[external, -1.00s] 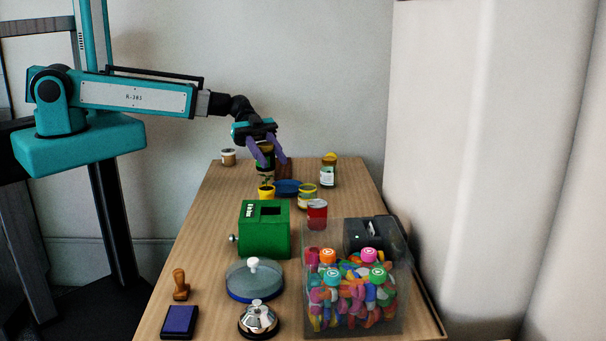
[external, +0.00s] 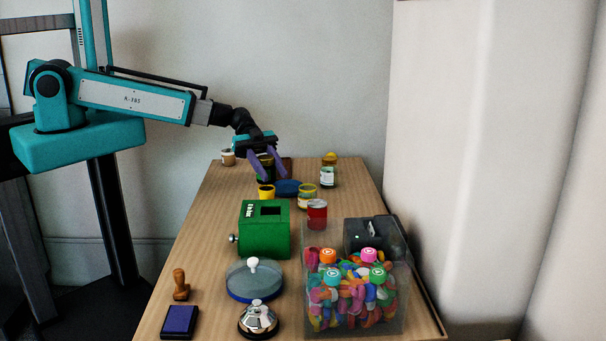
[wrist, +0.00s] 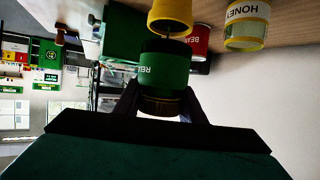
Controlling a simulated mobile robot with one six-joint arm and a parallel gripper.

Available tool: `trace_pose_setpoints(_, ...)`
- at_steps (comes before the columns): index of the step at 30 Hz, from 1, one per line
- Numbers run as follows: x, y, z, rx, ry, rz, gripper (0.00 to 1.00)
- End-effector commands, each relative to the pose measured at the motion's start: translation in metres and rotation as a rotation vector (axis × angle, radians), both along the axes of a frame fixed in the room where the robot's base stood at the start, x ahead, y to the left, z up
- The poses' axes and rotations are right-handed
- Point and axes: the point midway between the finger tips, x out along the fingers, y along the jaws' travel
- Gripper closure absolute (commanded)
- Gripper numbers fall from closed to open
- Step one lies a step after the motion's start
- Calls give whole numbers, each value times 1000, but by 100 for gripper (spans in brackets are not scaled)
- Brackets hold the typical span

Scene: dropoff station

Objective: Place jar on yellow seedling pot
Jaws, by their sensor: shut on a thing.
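My gripper (external: 268,177) is shut on a jar with a dark green label (wrist: 164,69) and a dark lid. In the external view, the jar (external: 263,174) is partly hidden by the purple fingers, just above or behind the yellow seedling pot (external: 266,192). The pot stands on the wooden table. In the wrist view, which is upside down, the yellow pot (wrist: 170,14) shows just beyond the jar's far end. I cannot tell whether the jar touches the pot.
A blue object (external: 287,187) lies close right of the pot. A honey jar (external: 307,198), a red can (external: 317,213) and another jar (external: 328,177) stand to the right. A green box (external: 264,230) is in front. A small jar (external: 228,157) stands at back left.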

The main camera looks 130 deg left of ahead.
Motion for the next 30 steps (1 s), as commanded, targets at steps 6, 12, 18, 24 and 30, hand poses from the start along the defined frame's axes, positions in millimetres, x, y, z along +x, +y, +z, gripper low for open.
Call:
trace_pose_setpoints(6,0,0,-13,0,0,-1,93)
trace_pose_setpoints(12,0,0,-16,1,0,0,93)
trace_pose_setpoints(18,0,0,-17,1,0,0,93)
trace_pose_setpoints(24,0,0,-19,0,0,0,93)
trace_pose_setpoints(30,0,0,-18,0,0,0,45)
